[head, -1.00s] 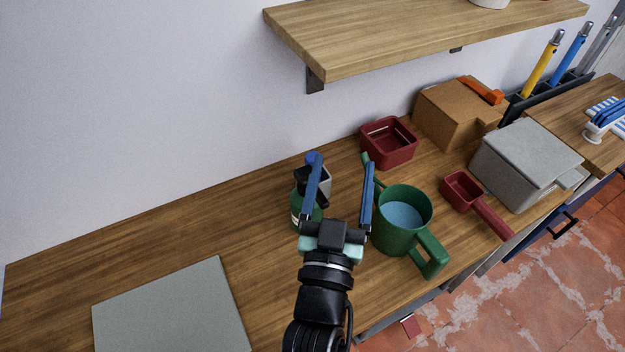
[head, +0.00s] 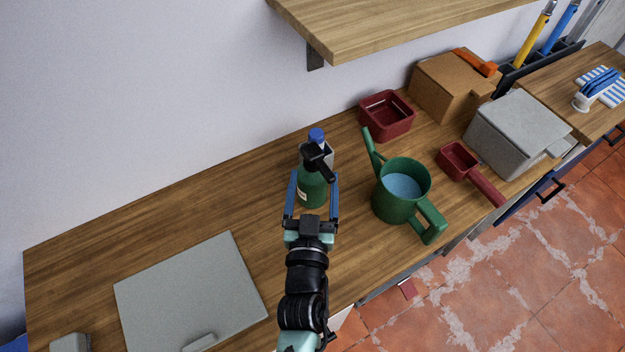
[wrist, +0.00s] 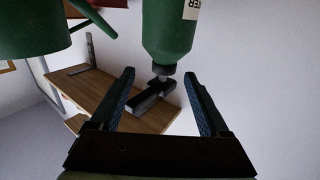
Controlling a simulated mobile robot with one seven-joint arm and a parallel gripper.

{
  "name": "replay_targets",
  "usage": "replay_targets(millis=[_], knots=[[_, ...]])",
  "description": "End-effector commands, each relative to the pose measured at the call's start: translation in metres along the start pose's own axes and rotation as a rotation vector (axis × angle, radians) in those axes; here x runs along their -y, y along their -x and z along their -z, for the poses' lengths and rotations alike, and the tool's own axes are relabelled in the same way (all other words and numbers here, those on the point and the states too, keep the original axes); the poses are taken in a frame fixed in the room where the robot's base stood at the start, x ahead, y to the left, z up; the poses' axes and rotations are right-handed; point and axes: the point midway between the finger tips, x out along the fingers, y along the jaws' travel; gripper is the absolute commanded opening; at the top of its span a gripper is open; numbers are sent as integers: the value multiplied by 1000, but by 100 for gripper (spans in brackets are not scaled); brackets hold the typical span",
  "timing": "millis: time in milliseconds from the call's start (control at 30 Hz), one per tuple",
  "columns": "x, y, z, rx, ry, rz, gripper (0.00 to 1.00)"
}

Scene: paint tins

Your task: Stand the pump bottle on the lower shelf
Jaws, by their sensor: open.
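The pump bottle (head: 312,190) is green with a black pump head and a pale label, and stands upright on the wooden counter. My gripper (head: 312,182) is open, with one blue finger on each side of the bottle's body in the head view. The wrist view appears upside down; there the bottle (wrist: 170,35) hangs from the top edge, with its dark pump between and beyond the open fingers (wrist: 160,72). A wooden wall shelf (head: 400,28) is above the counter. Two shelf boards show in the wrist view, one of them here (wrist: 85,88).
A blue-capped container (head: 317,136) stands right behind the bottle. A green watering can (head: 395,205) is close on the right. Beyond are a red bin (head: 386,115), a red scoop (head: 460,160), a cardboard box (head: 445,88) and a grey box (head: 515,135). A grey panel (head: 190,290) lies left.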

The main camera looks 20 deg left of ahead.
Motion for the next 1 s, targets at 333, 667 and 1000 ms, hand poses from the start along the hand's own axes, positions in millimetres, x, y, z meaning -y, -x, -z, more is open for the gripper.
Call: replay_targets(millis=[333,667,1000], knots=[[5,-43,-4,-2,-1,-1,79],[6,-52,-3,0,0,-1,79],[6,-51,-3,0,0,-1,23]])
